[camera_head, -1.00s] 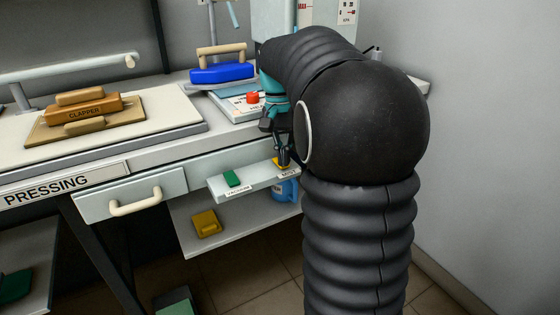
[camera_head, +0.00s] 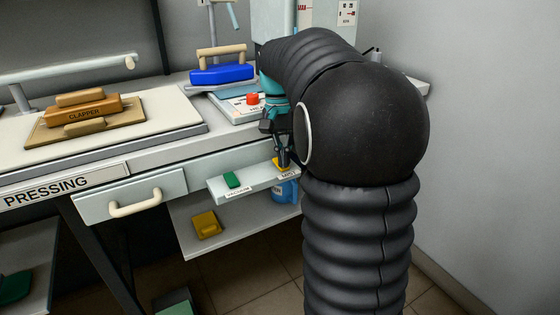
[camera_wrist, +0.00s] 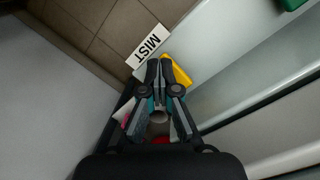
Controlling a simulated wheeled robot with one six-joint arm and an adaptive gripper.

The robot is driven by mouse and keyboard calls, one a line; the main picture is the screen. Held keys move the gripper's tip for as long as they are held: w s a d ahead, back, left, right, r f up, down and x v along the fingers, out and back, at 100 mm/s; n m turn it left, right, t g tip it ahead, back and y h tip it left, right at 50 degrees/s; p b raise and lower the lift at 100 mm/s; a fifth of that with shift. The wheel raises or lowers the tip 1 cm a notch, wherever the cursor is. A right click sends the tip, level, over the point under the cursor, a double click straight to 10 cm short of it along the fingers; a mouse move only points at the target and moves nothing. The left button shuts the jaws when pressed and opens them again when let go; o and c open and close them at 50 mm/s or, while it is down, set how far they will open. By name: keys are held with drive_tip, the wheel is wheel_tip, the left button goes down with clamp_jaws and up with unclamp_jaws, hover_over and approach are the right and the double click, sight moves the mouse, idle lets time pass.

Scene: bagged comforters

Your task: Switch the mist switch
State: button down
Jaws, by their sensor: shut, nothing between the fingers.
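The yellow mist switch (camera_head: 280,164) sits on a small white panel (camera_head: 250,183) that juts from the front of the table. In the wrist view the yellow switch (camera_wrist: 176,70) shows beside a white label reading MIST (camera_wrist: 148,45). My gripper (camera_head: 283,163) is shut and empty, pointing down with its fingertips at the switch. In the wrist view my gripper's fingertips (camera_wrist: 159,66) overlap the near edge of the switch and partly hide it. I cannot tell whether they touch it.
A green vacuum switch (camera_head: 232,180) is on the same panel to the left. A red button (camera_head: 252,99) and a blue iron (camera_head: 222,73) are on the table above. A blue container (camera_head: 285,191) stands below the panel. A drawer handle (camera_head: 135,203) projects at left.

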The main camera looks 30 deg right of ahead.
drive_tip(key=shift+r, duration=0.1)
wheel_tip(320, 180, up, 3)
drive_tip(key=p, duration=0.3)
drive_tip(key=shift+w+f, duration=0.15)
drive_tip(key=shift+f, duration=0.05)
drive_tip(key=shift+w+r, duration=0.2)
drive_tip(key=shift+r, duration=0.85)
drive_tip(key=shift+r, duration=0.1)
wheel_tip(320, 180, up, 12)
drive_tip(key=w, duration=0.1)
drive_tip(key=shift+w, duration=0.3)
drive_tip(key=s+a+f+n+t, duration=0.3)
drive_tip(key=s+a+f+n, duration=0.1)
drive_tip(key=s+a+f, duration=0.3)
drive_tip(key=s+a+f+n+t, duration=0.4)
drive_tip(key=s+a+f, duration=0.3)
drive_tip(key=s+f, duration=0.4)
drive_tip(key=s, duration=0.5)
drive_tip(key=shift+a+n, duration=0.25)
drive_tip(key=shift+n, duration=0.05)
